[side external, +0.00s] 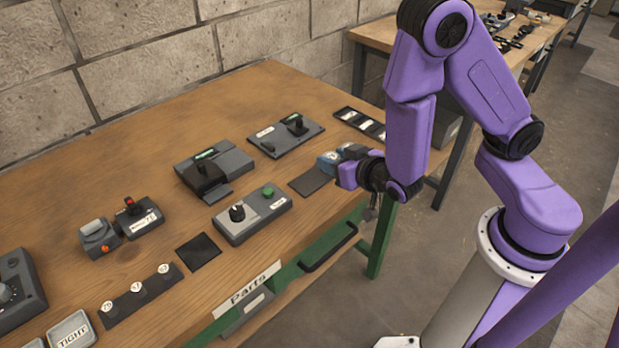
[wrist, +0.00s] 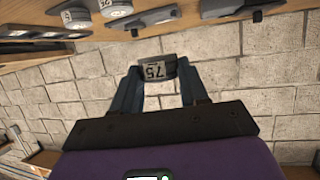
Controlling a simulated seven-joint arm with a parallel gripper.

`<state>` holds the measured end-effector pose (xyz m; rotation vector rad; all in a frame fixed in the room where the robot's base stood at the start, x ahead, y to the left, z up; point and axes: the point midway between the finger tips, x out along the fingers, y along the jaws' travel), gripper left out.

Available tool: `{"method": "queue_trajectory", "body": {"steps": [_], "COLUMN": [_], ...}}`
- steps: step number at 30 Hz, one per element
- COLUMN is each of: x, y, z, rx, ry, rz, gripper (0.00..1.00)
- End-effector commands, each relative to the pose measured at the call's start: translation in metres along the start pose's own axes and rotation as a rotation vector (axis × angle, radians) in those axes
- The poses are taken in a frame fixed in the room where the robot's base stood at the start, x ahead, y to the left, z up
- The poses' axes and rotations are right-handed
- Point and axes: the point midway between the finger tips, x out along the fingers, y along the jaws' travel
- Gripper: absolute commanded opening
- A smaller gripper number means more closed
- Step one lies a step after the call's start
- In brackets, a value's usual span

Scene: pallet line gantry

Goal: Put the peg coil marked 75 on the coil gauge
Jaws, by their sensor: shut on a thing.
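In the wrist view my gripper (wrist: 157,75) is shut on a dark coil (wrist: 170,68) with a white label that reads 75 upside down. The coil sits between the two fingertips, with the block wall behind it. In the side view my gripper (side external: 335,160) is low over the right part of the wooden bench, by a dark square pad (side external: 310,181); its fingers and the coil are small and partly merged there. I cannot tell which bench device is the coil gauge.
On the wooden bench (side external: 130,130) stand a knob box with a green button (side external: 252,214), a dark grey device (side external: 214,167), a lever plate (side external: 287,134) and a strip with round white tags (side external: 140,291). Round labelled pieces (wrist: 75,18) show at the wrist view's top.

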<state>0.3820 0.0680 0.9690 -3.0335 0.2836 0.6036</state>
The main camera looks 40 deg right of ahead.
Motion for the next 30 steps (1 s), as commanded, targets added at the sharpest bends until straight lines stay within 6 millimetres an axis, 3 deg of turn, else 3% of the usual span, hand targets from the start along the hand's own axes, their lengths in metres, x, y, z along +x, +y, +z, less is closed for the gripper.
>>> {"method": "queue_trajectory", "body": {"steps": [12, 20, 30], "x": [0.064, 0.079, 0.096], "y": [-0.018, -0.022, -0.025], "z": [0.026, 0.034, 0.062], "rx": [0.002, 0.001, 0.0], "ry": [0.0, 0.0, 0.0], "rz": [0.003, 0.002, 0.0], "gripper": [0.11, 0.11, 0.11]}}
